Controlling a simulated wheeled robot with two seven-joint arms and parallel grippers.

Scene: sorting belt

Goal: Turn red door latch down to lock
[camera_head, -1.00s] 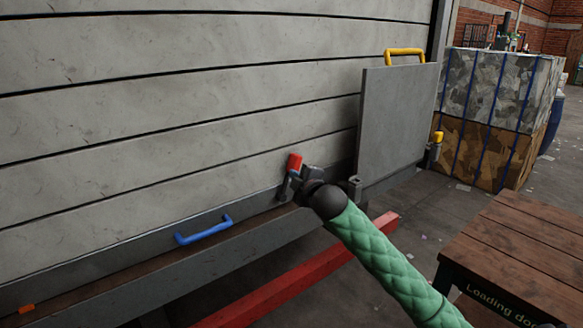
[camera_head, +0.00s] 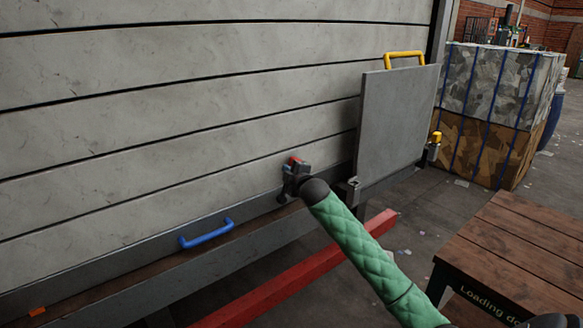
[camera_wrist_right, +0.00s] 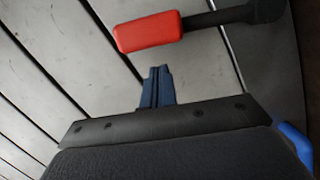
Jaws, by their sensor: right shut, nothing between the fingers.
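The red door latch (camera_head: 295,159) is at the bottom edge of the grey slatted door, mostly hidden behind my right gripper in the head view. In the right wrist view the red latch grip (camera_wrist_right: 149,32) sits on a dark bar that runs right to a dark round pivot (camera_wrist_right: 265,9). My right gripper (camera_head: 289,176) is at the latch. In the wrist view its blue-grey fingertips (camera_wrist_right: 158,71) are together and empty, just below the red grip in the picture. I cannot tell whether they touch it. My left gripper is not in view.
A blue handle (camera_head: 206,233) is low on the door, left of the gripper. A grey panel (camera_head: 397,120) with a yellow handle (camera_head: 404,54) stands to the right. A red beam (camera_head: 300,275) runs below. A wooden platform (camera_head: 525,250) is at lower right.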

